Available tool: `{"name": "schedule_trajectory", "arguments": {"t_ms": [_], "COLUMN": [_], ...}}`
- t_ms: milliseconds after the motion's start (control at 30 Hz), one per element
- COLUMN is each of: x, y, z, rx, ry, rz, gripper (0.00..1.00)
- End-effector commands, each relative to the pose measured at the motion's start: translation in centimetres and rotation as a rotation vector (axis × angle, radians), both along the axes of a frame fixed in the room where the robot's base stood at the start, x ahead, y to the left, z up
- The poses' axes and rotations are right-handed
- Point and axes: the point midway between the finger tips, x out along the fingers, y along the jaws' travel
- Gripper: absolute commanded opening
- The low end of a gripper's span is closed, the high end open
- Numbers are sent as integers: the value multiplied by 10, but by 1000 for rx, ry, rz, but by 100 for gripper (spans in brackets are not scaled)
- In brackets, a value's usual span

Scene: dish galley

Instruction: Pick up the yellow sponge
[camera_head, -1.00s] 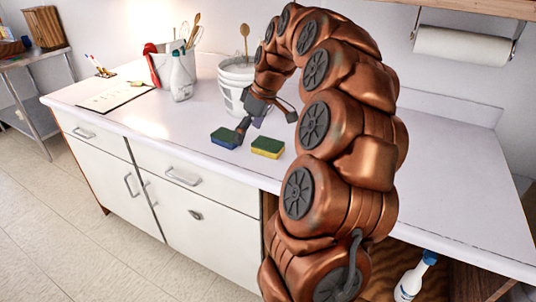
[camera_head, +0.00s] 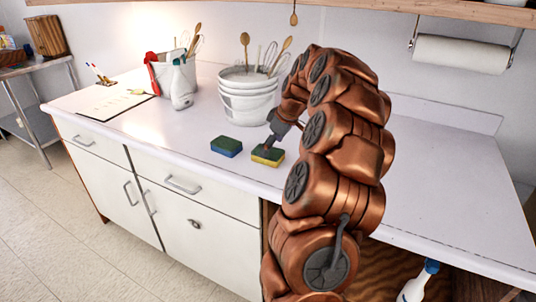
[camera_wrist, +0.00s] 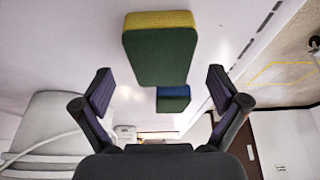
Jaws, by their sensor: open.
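The yellow sponge (camera_head: 273,161) has a green top layer and lies flat on the white counter near its front edge. It also shows large in the wrist view (camera_wrist: 160,52), green face toward the camera. My gripper (camera_head: 268,146) is at the yellow sponge, just over it in the head view. In the wrist view my gripper (camera_wrist: 159,76) is open, with one finger on each side of the sponge and a gap on both sides. Whether the fingertips are level with the sponge is unclear.
A blue sponge (camera_head: 226,147) with a green top lies just left of the yellow one, and in the wrist view (camera_wrist: 173,104). White stacked buckets (camera_head: 247,98) with utensils stand behind. A clipboard (camera_head: 103,101) and spray bottle (camera_head: 181,88) are farther left. The counter right of my arm is clear.

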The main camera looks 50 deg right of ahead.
Motion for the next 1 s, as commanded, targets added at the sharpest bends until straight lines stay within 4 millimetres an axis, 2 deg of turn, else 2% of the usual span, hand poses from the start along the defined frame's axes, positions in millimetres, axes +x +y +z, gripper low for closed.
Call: {"name": "schedule_trajectory", "arguments": {"t_ms": [100, 233, 1000], "x": [7, 10, 11], "y": [3, 4, 4], "z": [-15, -25, -29], "rx": [1, 1, -1], "ry": [4, 2, 0], "rz": [0, -1, 0], "gripper": [97, 97, 97]}}
